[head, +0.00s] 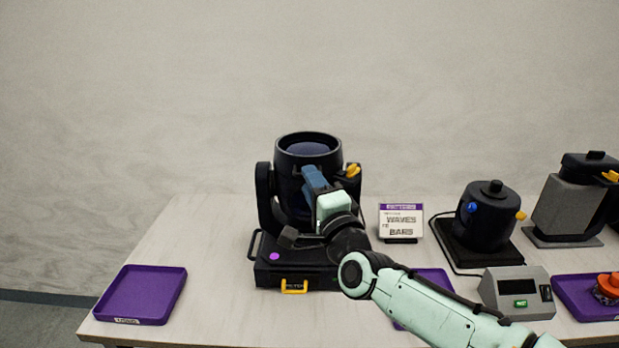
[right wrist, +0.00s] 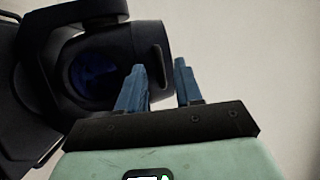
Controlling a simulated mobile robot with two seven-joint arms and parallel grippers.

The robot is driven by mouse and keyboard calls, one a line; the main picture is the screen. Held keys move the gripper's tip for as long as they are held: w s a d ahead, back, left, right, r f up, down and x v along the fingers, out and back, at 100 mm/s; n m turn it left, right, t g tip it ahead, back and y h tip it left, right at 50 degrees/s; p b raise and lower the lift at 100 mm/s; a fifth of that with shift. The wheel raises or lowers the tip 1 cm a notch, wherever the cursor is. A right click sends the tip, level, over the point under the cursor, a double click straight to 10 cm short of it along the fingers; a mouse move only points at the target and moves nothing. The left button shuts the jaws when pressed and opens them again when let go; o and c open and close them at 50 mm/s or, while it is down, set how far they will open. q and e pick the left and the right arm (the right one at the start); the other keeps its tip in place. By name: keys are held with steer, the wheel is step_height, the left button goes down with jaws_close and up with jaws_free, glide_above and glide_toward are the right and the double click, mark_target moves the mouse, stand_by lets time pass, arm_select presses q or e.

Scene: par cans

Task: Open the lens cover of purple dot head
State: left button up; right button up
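The purple dot head is a dark moving-head light (head: 309,143) on a black base, marked by a purple dot (head: 274,257) at the base's front left. Its round top face shows a bluish lens (head: 308,150); I cannot make out a separate cover. A yellow tab (head: 353,171) sticks out at its right side. My right gripper (head: 314,172) is in front of the head, its blue fingers pointing up. In the right wrist view the fingers (right wrist: 160,70) are apart with nothing held, near the dark housing (right wrist: 148,45) and bluish lens (right wrist: 92,73). Contact is unclear. My left gripper is out of view.
A purple tray (head: 140,295) lies at the table's left; another (head: 436,281) is partly behind my right arm. A sign (head: 401,221), a black pot-like fixture (head: 487,215), a grey box with a green display (head: 517,290) and a grey fixture (head: 570,208) stand to the right.

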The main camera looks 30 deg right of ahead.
steer(key=shift+x, duration=0.9)
jaws_close()
stand_by(0.9)
